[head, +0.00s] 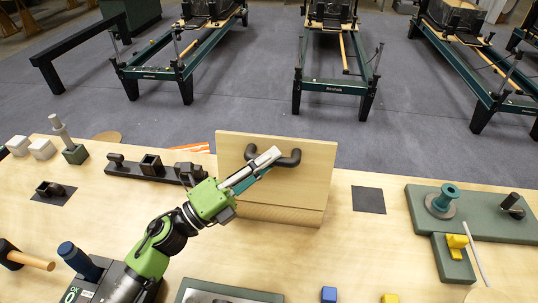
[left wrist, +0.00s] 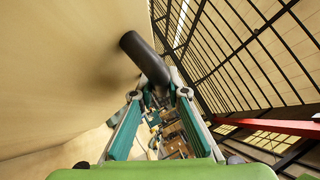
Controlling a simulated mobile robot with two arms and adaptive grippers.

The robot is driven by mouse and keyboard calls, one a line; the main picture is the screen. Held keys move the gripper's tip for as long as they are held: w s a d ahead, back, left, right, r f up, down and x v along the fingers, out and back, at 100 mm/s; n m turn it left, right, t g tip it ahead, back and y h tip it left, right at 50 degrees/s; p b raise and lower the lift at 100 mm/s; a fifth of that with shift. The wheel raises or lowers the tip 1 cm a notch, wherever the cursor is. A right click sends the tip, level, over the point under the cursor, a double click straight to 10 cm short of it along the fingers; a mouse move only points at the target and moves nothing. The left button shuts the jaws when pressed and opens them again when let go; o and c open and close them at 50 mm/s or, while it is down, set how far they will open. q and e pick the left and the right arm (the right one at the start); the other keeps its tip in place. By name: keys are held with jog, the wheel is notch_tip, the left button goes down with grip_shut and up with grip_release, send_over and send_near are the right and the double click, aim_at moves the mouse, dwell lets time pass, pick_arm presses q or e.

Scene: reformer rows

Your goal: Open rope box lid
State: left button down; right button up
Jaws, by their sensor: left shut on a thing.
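The rope box lid (head: 310,172) is a pale wooden panel. It stands steeply raised at the middle of the table in the head view, its face toward me. The lid also fills the left side of the left wrist view (left wrist: 60,60). A dark curved handle (head: 291,159) is fixed on its face, and shows between the fingers in the left wrist view (left wrist: 145,58). Below the lid is the box's low wooden part (head: 285,214); its inside is hidden. My left gripper (head: 266,163) is shut on the handle. My right gripper is out of view.
Left of the lid lies a dark fixture strip (head: 127,168). To the right are a flat dark square (head: 368,199) and a green board with a spool (head: 441,199).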

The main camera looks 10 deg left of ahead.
pick_arm(q)
jog(key=shift+s+f, duration=0.1)
jog(key=shift+s, duration=0.35)
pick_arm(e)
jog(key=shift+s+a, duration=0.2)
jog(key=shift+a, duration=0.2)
pick_arm(q)
jog(key=c, duration=2)
grip_release()
jog(key=shift+o, duration=0.2)
jog(key=v, duration=1.2)
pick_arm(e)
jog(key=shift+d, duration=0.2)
pick_arm(q)
jog(key=shift+f, duration=0.1)
